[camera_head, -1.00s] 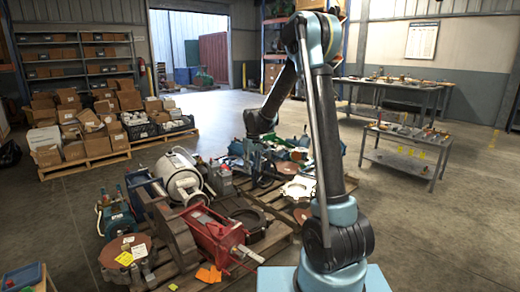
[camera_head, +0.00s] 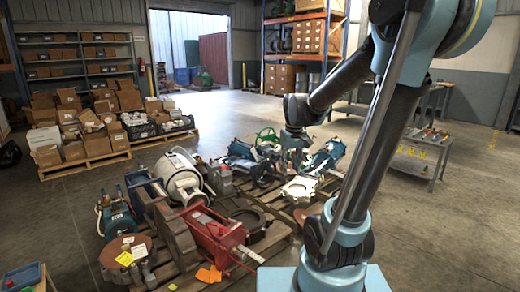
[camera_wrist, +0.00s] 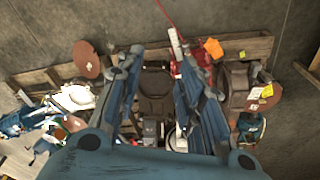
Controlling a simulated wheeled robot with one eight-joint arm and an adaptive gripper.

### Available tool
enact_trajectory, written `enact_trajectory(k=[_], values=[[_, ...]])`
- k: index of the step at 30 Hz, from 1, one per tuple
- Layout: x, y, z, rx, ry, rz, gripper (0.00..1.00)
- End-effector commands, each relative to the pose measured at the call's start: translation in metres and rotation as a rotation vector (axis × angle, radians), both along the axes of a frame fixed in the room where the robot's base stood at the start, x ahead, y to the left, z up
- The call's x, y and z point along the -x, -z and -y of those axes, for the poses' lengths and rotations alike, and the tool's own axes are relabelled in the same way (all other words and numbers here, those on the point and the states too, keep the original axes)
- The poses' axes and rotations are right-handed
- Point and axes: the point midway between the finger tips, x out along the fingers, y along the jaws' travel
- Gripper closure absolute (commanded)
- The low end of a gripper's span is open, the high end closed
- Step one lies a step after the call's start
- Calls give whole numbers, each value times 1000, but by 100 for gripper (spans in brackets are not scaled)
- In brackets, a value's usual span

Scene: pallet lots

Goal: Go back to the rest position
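My gripper (camera_wrist: 160,58) shows in the wrist view with its two blue-grey fingers spread apart and nothing held between them. It points down over the pallet of machine parts, with a dark part (camera_wrist: 155,92) visible below the gap. In the head view my gripper (camera_head: 293,158) is small, blends with the blue parts behind it and hangs below the dark wrist over the pallet's far side. My arm is raised and bent, with its upper joint at the top right edge.
The pallet (camera_head: 270,250) carries a red machine (camera_head: 217,236), a white drum (camera_head: 180,176) and several other parts. A pallet of boxes (camera_head: 88,163) stands at the left. A workbench (camera_head: 430,172) stands behind my arm. The floor at right is open.

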Motion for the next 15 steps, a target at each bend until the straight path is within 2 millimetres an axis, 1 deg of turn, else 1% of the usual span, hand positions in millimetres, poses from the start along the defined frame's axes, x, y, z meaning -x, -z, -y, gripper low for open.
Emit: enact_trajectory(k=[1,3,10,15], values=[[13,0,7,-1,16,3,65],[28,1,14,-2,38,7,65],[79,9,36,-6,107,24,65],[114,21,49,-9,158,36,65]])
